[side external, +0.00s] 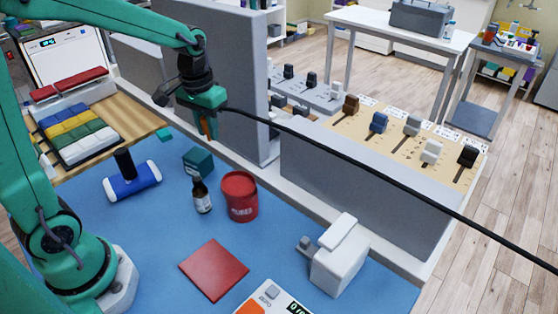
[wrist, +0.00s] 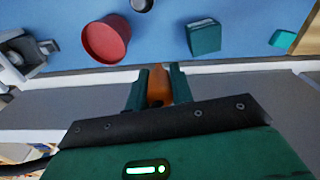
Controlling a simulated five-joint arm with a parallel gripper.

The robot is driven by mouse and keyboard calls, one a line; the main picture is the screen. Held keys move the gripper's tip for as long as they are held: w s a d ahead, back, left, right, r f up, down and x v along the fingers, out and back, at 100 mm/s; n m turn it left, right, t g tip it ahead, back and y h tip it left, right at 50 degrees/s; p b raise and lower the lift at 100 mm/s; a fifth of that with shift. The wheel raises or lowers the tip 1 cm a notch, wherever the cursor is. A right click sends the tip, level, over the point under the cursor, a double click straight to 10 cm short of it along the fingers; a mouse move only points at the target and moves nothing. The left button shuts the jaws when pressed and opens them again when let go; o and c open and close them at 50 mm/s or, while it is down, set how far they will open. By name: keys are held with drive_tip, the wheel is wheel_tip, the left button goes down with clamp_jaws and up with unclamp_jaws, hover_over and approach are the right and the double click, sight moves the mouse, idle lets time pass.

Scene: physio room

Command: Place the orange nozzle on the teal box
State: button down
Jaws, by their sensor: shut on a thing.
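My gripper (side external: 207,128) is shut on the orange nozzle (side external: 209,130) and holds it in the air, above and behind the teal box in the side external view. In the wrist view the nozzle (wrist: 159,86) shows between the two green fingers of my gripper (wrist: 157,85). The teal box (side external: 198,163) stands on the blue mat near the grey partition. It also shows in the wrist view (wrist: 204,37), above and to the right of the fingers, apart from the nozzle.
A brown bottle (side external: 202,195) and a red tub (side external: 239,196) stand close to the teal box. A smaller teal piece (side external: 165,135) lies to its left. A grey partition (side external: 222,80) rises behind my gripper. A red square (side external: 213,269) lies on the blue mat (side external: 160,235).

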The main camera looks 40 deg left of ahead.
drive_tip(key=shift+s+d+r, duration=0.5)
drive_tip(key=shift+s+d, duration=0.1)
drive_tip(key=shift+d, duration=0.3)
hover_over(197, 153)
wheel_tip(197, 153, down, 7)
drive_tip(key=shift+s+d, duration=0.15)
drive_tip(key=shift+f, duration=2.05)
drive_tip(key=c, duration=1.2)
unclamp_jaws()
drive_tip(key=shift+f, duration=0.1)
wheel_tip(197, 153, up, 12)
drive_tip(key=shift+s+d, duration=0.2)
drive_tip(key=shift+s, duration=0.15)
